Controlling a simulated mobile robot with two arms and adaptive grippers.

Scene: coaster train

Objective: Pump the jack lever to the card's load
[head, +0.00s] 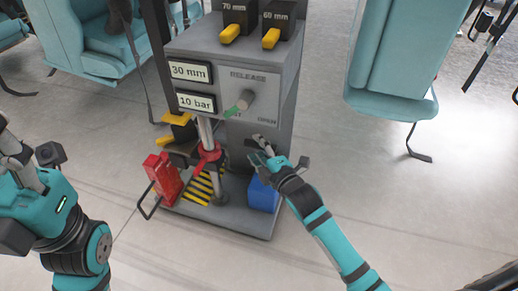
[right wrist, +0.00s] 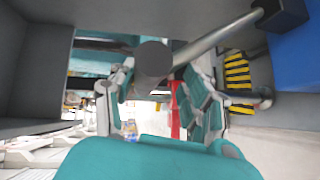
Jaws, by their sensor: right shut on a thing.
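The grey jack stand (head: 215,45) is in the middle of the head view. Its readouts show 30 mm (head: 190,72) and 10 bar (head: 196,102). The release knob (head: 243,103) has a green pointer directed down-left. My right gripper (head: 265,148) is at the stand's lower right, above the blue block (head: 263,194). In the right wrist view, the lever (right wrist: 217,37) is a grey rod with a dark round end, reaching between the fingers of my right gripper (right wrist: 160,95), shut on it. My left gripper (head: 28,152) is at the left edge, its opening unclear. I cannot identify the card.
A red box-like thing (head: 163,178) with a dark wire handle stands at the stand's lower left. A red collar (head: 207,157) is around the post above yellow-black stripes. Blocks marked 70 mm and 60 mm (head: 278,18) are on top.

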